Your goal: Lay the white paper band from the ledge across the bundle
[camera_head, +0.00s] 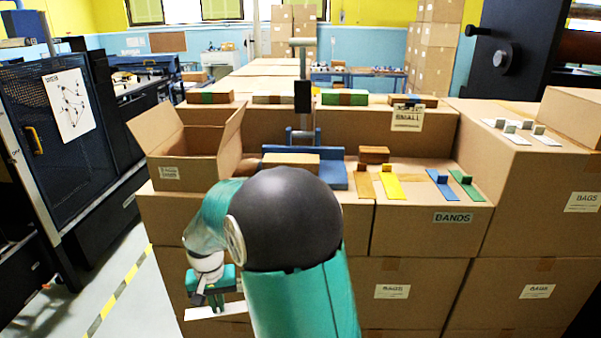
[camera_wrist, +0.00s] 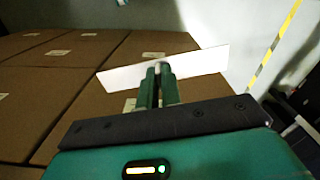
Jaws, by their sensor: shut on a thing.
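My gripper (camera_head: 214,297) is low in front of the box stack, at the lower left of the head view. It is shut on a white paper band (camera_head: 232,309). In the wrist view the green fingers of my gripper (camera_wrist: 158,72) pinch the white band (camera_wrist: 205,62) near its middle, and it sticks out on both sides, slightly tilted. The likely bundle is a flat kraft-brown block (camera_head: 291,163) beside a blue fixture (camera_head: 333,175) on the box top. My arm hides part of the area in front of it. My gripper is well below and left of it.
A brown band (camera_head: 364,185), a yellow band (camera_head: 391,188), a blue band (camera_head: 441,186) and a green band (camera_head: 466,186) lie on the box marked BANDS. White pieces (camera_head: 522,132) lie on the right box. An open carton (camera_head: 190,145) stands left. Striped floor (camera_head: 122,287) is clear.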

